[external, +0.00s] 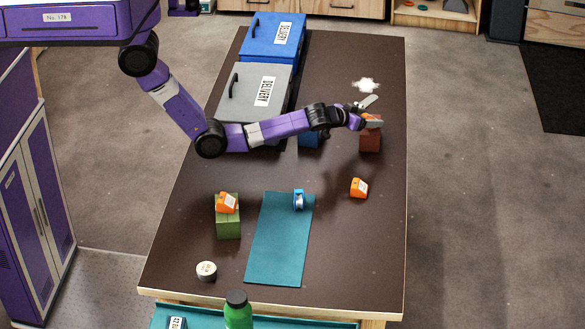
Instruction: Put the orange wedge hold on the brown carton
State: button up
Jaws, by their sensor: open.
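The brown carton (370,143) stands on the dark table, right of centre. An orange piece (372,117) shows on top of it, partly hidden by my gripper, so I cannot tell its full shape. My gripper (374,112) is open right at that piece, with its fingers spread above the carton. Whether the fingers touch it is unclear. Another orange wedge hold (359,188) with a pale label lies on the table in front of the carton. A third orange hold (227,203) sits on a green block (228,229) at left.
A blue box (272,38) and a grey box (252,93) marked DELIVERY stand at back left. A blue block (309,141) is partly behind my arm. A teal mat (277,255) bears a blue-and-white item (298,200). A round tin (206,271) sits front left. The front right is clear.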

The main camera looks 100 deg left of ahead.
aim_at(272, 179)
jog(key=shift+s+d+r, duration=0.2)
jog(key=shift+s+d, duration=0.05)
jog(key=v, duration=1.1)
jog(key=shift+b, duration=0.3)
jog(key=shift+s+d, duration=0.1)
jog(key=shift+s, duration=0.05)
